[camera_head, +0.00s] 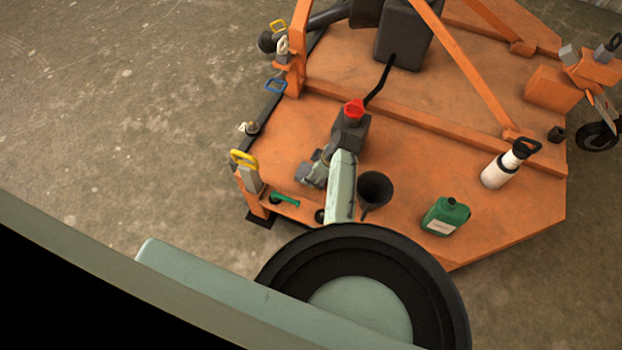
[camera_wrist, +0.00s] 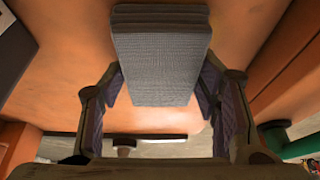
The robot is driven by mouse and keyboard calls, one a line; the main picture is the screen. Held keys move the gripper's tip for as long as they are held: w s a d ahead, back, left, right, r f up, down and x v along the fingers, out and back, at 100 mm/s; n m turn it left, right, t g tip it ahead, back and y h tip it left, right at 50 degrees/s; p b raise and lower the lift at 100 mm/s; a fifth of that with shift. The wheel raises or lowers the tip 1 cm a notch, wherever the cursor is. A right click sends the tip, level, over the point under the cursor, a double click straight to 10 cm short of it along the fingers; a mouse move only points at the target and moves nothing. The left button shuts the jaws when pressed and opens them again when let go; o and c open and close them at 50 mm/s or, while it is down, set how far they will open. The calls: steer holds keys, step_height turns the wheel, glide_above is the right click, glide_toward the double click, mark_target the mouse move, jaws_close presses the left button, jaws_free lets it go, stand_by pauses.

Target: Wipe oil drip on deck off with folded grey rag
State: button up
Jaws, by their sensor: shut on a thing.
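The folded grey rag (camera_wrist: 162,65) is a layered grey block between the two fingers of my gripper (camera_wrist: 160,88) in the wrist view. My gripper is shut on it. In the head view my gripper (camera_head: 314,170) is low over the front left of the orange deck (camera_head: 410,150); the rag cannot be told apart from it there. The deck also fills much of the wrist view (camera_wrist: 70,75). I cannot tell whether the rag touches the deck. I cannot make out the oil drip in either view; my arm and the rag cover part of the deck.
A dark funnel (camera_head: 374,188), a green bottle (camera_head: 446,216) and a white spray bottle (camera_head: 507,165) stand right of my arm. A green-handled tool (camera_head: 284,199) lies near the left edge. A raised orange beam (camera_head: 430,118) crosses the deck.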

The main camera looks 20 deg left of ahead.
mark_target(309, 190)
steer(key=shift+w+f+b, duration=0.1)
steer(key=shift+w+b, duration=0.3)
steer(key=shift+w, duration=0.45)
steer(key=shift+d, duration=1)
steer(key=shift+s+p, duration=1.1)
steer(key=shift+s+a+p, duration=0.15)
steer(key=shift+s+p, duration=1.85)
steer(key=shift+s, duration=0.95)
steer(key=shift+w+b, duration=0.5)
steer(key=shift+w, duration=0.05)
steer(key=shift+w+b, duration=0.7)
steer(key=shift+w, duration=0.9)
steer(key=shift+w+b, duration=0.9)
steer(key=shift+w, duration=0.2)
steer(key=shift+w+b, duration=0.45)
steer(key=shift+w, duration=0.3)
